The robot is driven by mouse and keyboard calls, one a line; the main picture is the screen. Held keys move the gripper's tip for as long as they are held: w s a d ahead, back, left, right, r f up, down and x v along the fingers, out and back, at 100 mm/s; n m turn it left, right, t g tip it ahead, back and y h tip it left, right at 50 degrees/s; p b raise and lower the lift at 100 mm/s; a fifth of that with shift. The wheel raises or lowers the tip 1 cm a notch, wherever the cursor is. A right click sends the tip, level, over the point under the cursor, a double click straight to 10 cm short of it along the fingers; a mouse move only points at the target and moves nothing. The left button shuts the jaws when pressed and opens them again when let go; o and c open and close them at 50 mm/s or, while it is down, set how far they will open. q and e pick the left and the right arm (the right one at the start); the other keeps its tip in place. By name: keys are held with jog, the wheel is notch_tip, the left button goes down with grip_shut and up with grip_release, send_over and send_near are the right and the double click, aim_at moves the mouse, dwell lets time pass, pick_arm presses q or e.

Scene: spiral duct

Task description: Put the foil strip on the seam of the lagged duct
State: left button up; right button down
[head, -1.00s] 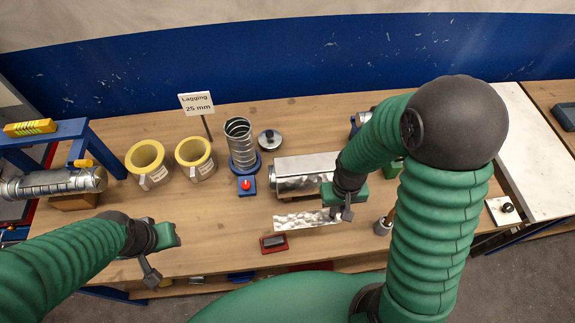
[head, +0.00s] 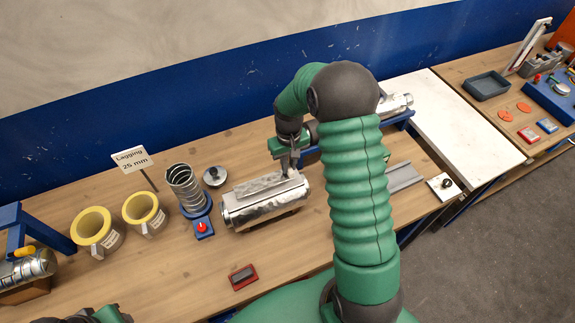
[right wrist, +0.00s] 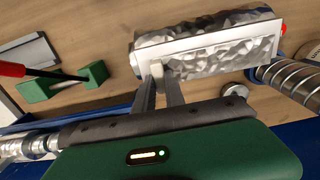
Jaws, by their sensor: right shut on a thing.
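The lagged duct (head: 262,212) is a short silver cylinder, crinkled along its front, lying on the bench; it also shows in the right wrist view (right wrist: 190,32). The foil strip (head: 259,187) lies lengthwise along the duct's top, with a pale straight edge in the right wrist view (right wrist: 215,39). My right gripper (head: 289,172) is shut on the strip at its right end in the head view. Whether the strip touches the duct all along, I cannot tell; the seam is hidden. My left gripper (head: 108,314) is cut off at the bottom left, its fingers out of sight.
A spiral duct stub (head: 185,187) on a blue base with a red button stands left of the duct. Two yellow-rimmed cups (head: 94,228) and a Lagging 25 mm sign (head: 131,159) are further left. A red-and-black block (head: 243,277) lies in front.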

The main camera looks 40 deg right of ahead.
notch_tip(320, 180, down, 2)
jog(key=shift+s+a+f+p, duration=0.1)
jog(key=shift+s+f+p, duration=0.05)
jog(key=shift+p, duration=0.35)
jog(key=shift+a+f, duration=0.2)
jog(key=shift+a, duration=0.05)
jog(key=c, duration=1.5)
grip_release()
jog(key=shift+o, duration=0.5)
jog(key=shift+d, duration=0.1)
